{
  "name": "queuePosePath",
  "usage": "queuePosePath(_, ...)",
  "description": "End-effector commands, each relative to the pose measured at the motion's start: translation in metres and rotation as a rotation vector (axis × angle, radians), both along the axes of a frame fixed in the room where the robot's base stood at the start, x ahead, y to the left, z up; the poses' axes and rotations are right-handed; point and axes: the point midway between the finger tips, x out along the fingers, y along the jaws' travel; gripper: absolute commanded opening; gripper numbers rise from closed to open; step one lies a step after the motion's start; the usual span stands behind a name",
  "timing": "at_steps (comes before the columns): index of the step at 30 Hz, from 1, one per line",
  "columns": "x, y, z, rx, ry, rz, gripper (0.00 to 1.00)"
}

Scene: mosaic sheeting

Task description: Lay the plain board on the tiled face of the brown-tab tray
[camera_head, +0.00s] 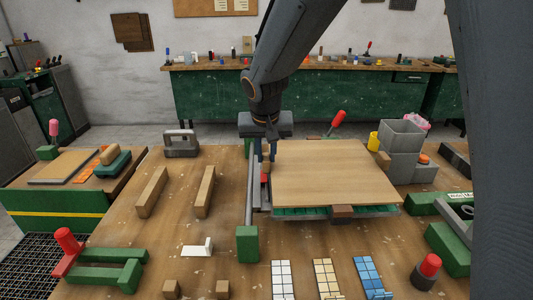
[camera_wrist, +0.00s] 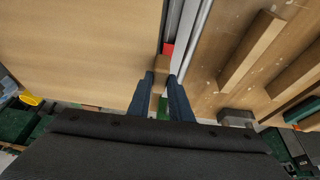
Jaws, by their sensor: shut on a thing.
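The plain board (camera_head: 335,172) is a flat light-wood sheet above the green tray (camera_head: 300,212), covering nearly all of it. The tray's front edge carries a brown tab (camera_head: 342,211). The tray's tiled face is hidden under the board, and I cannot tell whether the two touch. My gripper (camera_head: 266,160) points down at the board's left edge, shut on a small wooden piece there that appears to be part of the board. In the wrist view the board (camera_wrist: 75,50) fills the left side, and my gripper (camera_wrist: 161,76) has its fingers around the wooden piece.
A metal rail (camera_head: 250,185) with a green end block (camera_head: 247,244) runs just left of the tray. Grey blocks (camera_head: 402,150) stand to the right. Small tiled sheets (camera_head: 325,278) lie in front. Two wooden bars (camera_head: 152,192) lie left, with bare tabletop around them.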

Motion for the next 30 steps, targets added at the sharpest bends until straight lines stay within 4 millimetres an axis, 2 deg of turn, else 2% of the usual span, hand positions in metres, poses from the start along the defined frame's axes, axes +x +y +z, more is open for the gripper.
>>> queuePosePath(18,0.000,0.000,-0.016,0.001,-0.001,0.001,0.00)
queuePosePath(30,0.000,0.000,-0.016,0.000,-0.001,0.001,0.00)
